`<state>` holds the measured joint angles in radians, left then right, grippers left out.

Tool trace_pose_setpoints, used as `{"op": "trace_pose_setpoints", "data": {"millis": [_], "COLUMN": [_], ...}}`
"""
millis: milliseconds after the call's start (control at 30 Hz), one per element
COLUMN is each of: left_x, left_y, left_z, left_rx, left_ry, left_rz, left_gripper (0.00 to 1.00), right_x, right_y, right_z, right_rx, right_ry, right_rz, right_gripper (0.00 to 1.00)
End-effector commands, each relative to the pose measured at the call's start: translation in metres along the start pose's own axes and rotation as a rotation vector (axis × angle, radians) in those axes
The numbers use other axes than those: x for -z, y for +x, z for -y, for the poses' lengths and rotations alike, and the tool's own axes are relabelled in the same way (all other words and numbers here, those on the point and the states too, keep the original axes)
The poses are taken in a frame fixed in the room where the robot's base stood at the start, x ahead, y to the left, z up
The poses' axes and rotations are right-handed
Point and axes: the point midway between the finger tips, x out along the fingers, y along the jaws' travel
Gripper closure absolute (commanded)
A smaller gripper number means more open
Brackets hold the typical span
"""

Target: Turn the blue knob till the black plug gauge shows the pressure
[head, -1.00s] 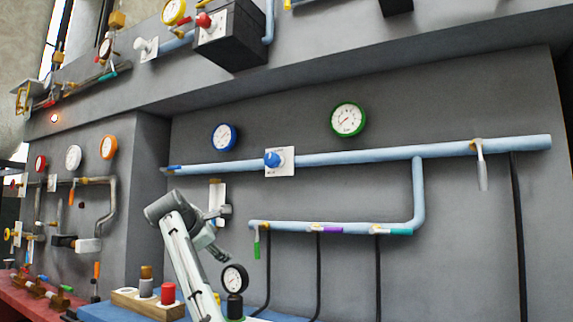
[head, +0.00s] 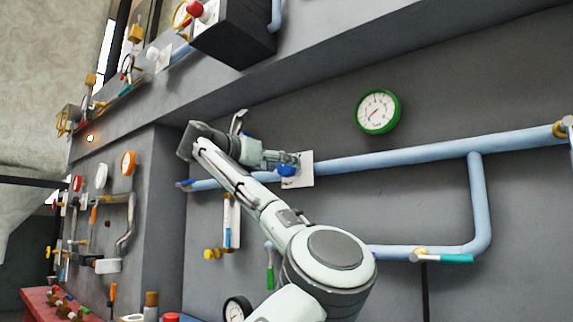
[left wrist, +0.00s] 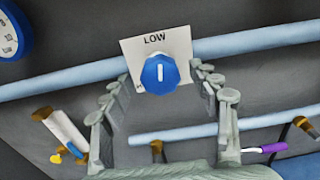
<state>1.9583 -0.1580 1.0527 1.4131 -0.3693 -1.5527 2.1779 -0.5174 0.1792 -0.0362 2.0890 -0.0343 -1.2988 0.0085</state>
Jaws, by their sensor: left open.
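The blue knob (head: 286,170) is on a white plate on the light-blue pipe. In the left wrist view the knob (left wrist: 160,74) faces me, its white mark upright below the word LOW on the plate (left wrist: 183,48). My left gripper (head: 284,160) is at the knob; in the left wrist view its open fingers (left wrist: 162,80) are on either side of the knob, with gaps visible. The black plug gauge (head: 236,311) shows at the bottom edge of the head view, cut off; its reading is too small to tell. My right gripper is not in view.
A green-rimmed gauge (head: 378,111) hangs above the pipe (head: 400,156). A blue-rimmed gauge (left wrist: 9,36) is at the upper left in the left wrist view. A lower pipe with coloured-handled valves (head: 456,258) runs below. A dark box (head: 235,35) juts out above.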

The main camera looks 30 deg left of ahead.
Motion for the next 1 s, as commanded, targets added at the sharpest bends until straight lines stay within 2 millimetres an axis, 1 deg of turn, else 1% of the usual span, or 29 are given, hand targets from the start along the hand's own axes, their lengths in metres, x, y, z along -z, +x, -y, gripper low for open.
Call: {"op": "trace_pose_setpoints", "data": {"millis": [33, 100, 200, 500, 900, 1000], "left_x": [-0.001, -0.001, 0.0, 0.0, 0.0, 0.0], "left_y": [0.007, 0.015, 0.022, 0.024, 0.024, 0.024], "left_z": [0.0, 0.0, -0.001, -0.001, -0.001, -0.001], "left_rx": [0.001, 0.001, 0.0, -0.001, -0.001, -0.001], "left_ry": [0.0, 0.0, 0.0, 0.001, 0.001, 0.003], "left_rz": [-0.002, -0.001, 0.0, 0.001, 0.001, 0.001], "left_gripper": [0.39, 0.39, 0.39, 0.39, 0.88, 0.89], "right_x": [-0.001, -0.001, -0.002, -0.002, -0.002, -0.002], "right_y": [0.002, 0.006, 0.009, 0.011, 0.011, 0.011], "right_z": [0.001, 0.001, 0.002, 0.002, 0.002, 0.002], "right_rx": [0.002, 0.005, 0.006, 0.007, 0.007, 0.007], "right_ry": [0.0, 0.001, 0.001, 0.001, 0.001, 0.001], "right_rz": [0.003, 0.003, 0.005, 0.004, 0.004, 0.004], "right_gripper": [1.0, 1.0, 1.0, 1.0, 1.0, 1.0]}}
